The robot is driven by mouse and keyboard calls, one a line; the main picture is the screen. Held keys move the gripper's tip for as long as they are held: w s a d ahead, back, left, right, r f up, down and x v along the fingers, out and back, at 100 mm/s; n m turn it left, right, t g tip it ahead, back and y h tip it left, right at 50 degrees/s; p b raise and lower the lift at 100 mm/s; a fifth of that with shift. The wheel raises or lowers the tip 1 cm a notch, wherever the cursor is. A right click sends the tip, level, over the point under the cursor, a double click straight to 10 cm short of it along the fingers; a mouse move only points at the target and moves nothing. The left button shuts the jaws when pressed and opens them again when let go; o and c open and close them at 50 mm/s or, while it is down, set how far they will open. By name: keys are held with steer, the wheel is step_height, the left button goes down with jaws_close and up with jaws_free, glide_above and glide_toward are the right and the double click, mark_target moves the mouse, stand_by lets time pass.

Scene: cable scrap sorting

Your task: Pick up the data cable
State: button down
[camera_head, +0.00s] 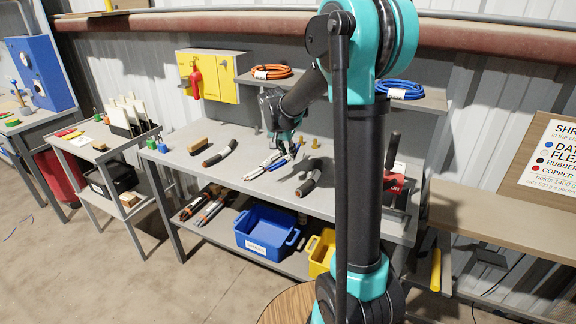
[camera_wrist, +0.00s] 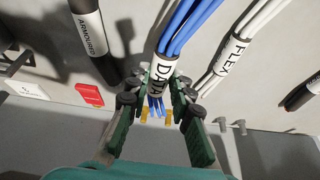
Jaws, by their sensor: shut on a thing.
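A white FLEX cable (camera_wrist: 229,55) lies close beside the data cable. A black ARMOURED cable (camera_wrist: 91,32) lies on the other side. A blue bin (camera_head: 262,236) stands on the lower shelf.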

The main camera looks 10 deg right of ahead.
mark_target(288, 155)
step_height(288, 155, up, 14)
steer(key=shift+f, duration=0.2)
steer(key=shift+f, duration=0.1)
